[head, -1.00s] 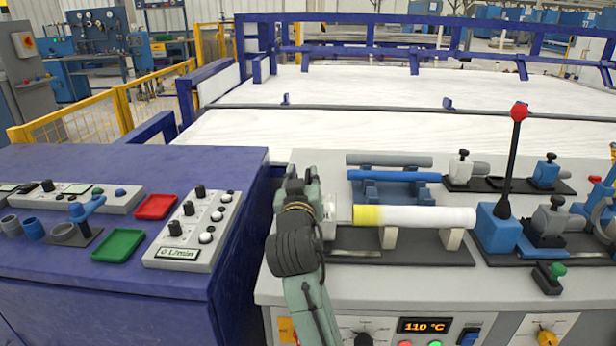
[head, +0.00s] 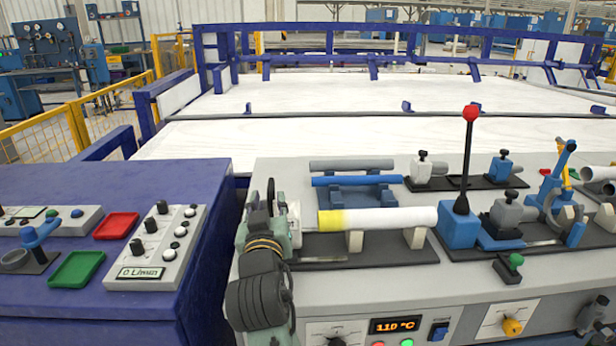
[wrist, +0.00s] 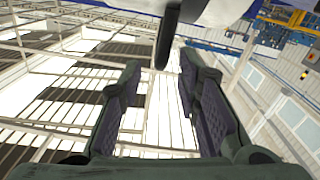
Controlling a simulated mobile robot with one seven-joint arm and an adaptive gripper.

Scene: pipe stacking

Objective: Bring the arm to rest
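My gripper (wrist: 155,105) shows in the wrist view with its two dark padded fingers apart and nothing between them. Behind the fingers are the roof beams and bright panels of the hall. In the head view my arm stands folded at the left front edge of the grey bench (head: 400,275), left of the white pipe with the yellow end (head: 385,218). The fingertips are hard to make out in the head view.
A blue pipe (head: 355,180) and a grey pipe (head: 350,164) lie on a blue rack behind the white pipe. A red-knobbed lever (head: 467,150) stands to the right. The purple cabinet (head: 150,285) with red (head: 116,225) and green (head: 76,269) trays is left. The white table behind is clear.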

